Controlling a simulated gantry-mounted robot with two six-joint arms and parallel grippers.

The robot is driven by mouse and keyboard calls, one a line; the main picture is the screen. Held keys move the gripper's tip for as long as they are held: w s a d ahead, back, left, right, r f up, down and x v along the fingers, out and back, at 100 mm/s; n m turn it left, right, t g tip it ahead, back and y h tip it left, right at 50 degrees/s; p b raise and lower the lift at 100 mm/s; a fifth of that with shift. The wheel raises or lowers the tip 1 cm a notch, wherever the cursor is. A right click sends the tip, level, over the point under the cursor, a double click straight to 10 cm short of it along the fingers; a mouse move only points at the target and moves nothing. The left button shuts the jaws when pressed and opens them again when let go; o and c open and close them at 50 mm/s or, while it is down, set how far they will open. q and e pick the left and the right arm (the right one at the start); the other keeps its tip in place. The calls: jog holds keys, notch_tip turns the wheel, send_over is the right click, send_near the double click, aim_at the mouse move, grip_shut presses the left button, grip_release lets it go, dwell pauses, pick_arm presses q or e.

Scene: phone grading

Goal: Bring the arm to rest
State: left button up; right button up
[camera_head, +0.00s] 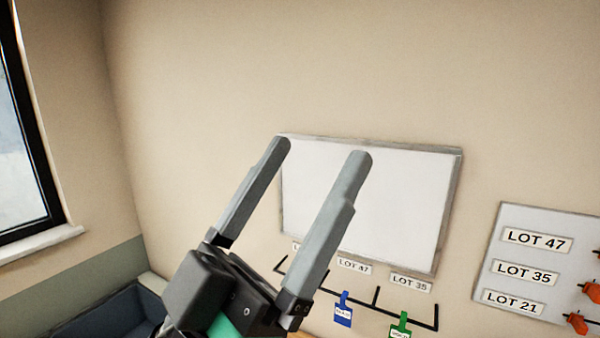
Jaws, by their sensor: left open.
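My left gripper (320,156) is in the lower middle of the head view, raised in front of the wall. Its two grey fingers point up and to the right and stand wide apart. No object shows between them. The fingers cover part of a blank whiteboard (410,190) behind. My right gripper is not in view.
Below the whiteboard is a black rack (407,313) with lot labels, a blue tag (343,309) and a green tag (400,325). A lot board (522,255) with orange knobs hangs at the right. A window (22,130) and a dark blue bin (110,318) are at the left.

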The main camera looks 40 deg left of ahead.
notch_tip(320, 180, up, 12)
jog(key=p, duration=1.2)
